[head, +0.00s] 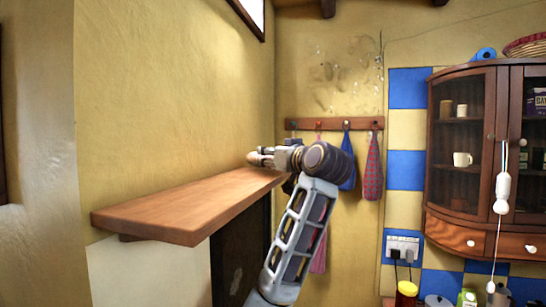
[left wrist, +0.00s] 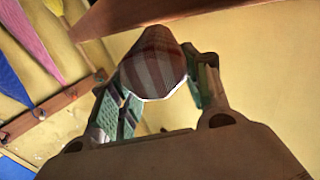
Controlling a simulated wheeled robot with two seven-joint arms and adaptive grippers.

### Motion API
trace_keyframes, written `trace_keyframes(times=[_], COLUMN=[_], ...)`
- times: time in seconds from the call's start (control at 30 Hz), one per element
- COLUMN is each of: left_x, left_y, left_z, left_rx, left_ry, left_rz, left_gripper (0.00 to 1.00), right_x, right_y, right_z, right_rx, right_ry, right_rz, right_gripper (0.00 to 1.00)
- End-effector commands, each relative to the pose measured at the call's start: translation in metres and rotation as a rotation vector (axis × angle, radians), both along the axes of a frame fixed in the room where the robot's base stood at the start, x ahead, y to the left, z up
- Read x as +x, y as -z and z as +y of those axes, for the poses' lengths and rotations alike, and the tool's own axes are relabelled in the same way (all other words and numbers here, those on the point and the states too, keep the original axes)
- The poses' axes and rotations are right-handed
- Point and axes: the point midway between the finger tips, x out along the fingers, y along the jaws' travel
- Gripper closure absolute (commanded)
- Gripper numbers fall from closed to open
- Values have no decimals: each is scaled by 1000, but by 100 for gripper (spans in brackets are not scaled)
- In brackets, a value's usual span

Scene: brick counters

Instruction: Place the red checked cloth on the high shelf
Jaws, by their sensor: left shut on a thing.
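My left gripper (head: 262,158) is level with the far right end of the wooden high shelf (head: 180,205), with its fingers pointing left. In the left wrist view the gripper (left wrist: 155,85) is shut on a checked cloth (left wrist: 153,62), reddish-brown and pale, bunched between the green-padded fingers. The shelf top looks bare. My right gripper is not in view.
A hook rack (head: 335,124) on the back wall holds a blue cloth (head: 348,172) and a red checked one (head: 373,170). A pink cloth (head: 319,258) shows behind my arm. A glass-door cabinet (head: 465,150) stands to the right.

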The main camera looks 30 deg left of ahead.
Motion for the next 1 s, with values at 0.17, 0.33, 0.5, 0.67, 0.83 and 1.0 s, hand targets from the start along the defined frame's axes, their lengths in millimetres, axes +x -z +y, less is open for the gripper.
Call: trace_keyframes(times=[0.17,0.33,0.5,0.67,0.83,1.0], left_x=[0,0,0,0,0,0], left_y=[1,3,5,7,9,11], left_z=[0,0,0,0,0,0], left_rx=[0,0,0,0,-1,-1], left_ry=[0,0,0,0,0,0], left_rz=[0,0,0,0,1,1], left_gripper=[80,80,80,80,80,80], right_x=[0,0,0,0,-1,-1], right_y=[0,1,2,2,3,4], right_z=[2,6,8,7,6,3], right_rx=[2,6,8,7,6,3], right_ry=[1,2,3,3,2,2], right_rz=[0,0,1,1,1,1], right_gripper=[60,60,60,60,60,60])
